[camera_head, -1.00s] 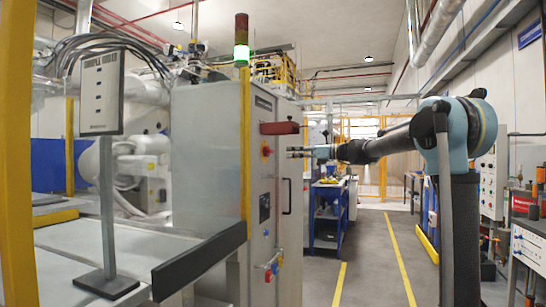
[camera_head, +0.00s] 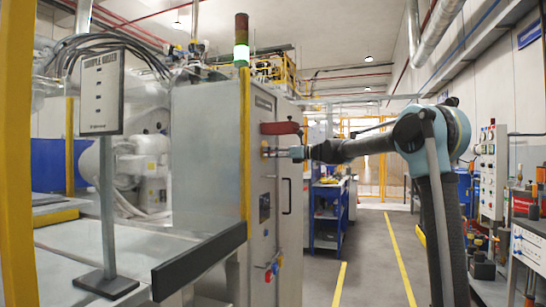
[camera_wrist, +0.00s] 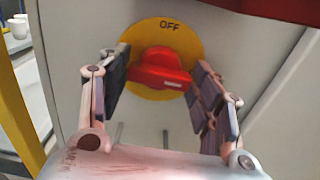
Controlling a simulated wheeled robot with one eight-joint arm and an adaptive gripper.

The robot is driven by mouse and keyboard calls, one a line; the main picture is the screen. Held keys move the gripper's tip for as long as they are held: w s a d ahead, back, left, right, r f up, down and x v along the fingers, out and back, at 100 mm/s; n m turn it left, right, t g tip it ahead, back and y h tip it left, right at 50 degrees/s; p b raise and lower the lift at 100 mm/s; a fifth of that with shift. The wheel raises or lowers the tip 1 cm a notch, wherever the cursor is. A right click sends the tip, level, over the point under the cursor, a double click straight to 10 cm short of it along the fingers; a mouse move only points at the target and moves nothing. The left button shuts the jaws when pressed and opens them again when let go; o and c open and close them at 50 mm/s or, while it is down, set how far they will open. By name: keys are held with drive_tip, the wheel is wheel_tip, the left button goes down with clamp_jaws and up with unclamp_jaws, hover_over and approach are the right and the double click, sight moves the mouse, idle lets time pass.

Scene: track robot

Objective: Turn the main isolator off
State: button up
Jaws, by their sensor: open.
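The main isolator is a red rotary handle (camera_wrist: 160,70) on a round yellow plate (camera_wrist: 185,42) marked OFF at its top, fixed to the grey cabinet (camera_head: 210,150). In the wrist view the handle's grip lies roughly level, across the plate. My gripper (camera_wrist: 160,88) is open, one finger to the left and one to the right of the handle. I cannot tell whether either finger touches it. In the head view my gripper (camera_head: 272,153) is at the cabinet's door face and hides most of the isolator.
A red box-like part (camera_head: 281,128) sticks out just above my gripper. A black door handle (camera_head: 287,196) and a small panel (camera_head: 265,208) are lower on the door. Coloured valves (camera_head: 272,270) hang below. The aisle floor (camera_head: 365,250) to the right is clear.

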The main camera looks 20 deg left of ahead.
drive_tip(key=c, duration=0.8)
drive_tip(key=shift+o, duration=0.2)
drive_tip(key=shift+n, duration=0.4)
drive_tip(key=n, duration=0.3)
drive_tip(key=shift+w+n, duration=0.1)
drive_tip(key=shift+n, duration=0.3)
drive_tip(key=n, duration=0.4)
drive_tip(key=shift+r+n, duration=0.1)
drive_tip(key=shift+n, duration=0.2)
drive_tip(key=n, duration=0.4)
drive_tip(key=shift+n, duration=2.2)
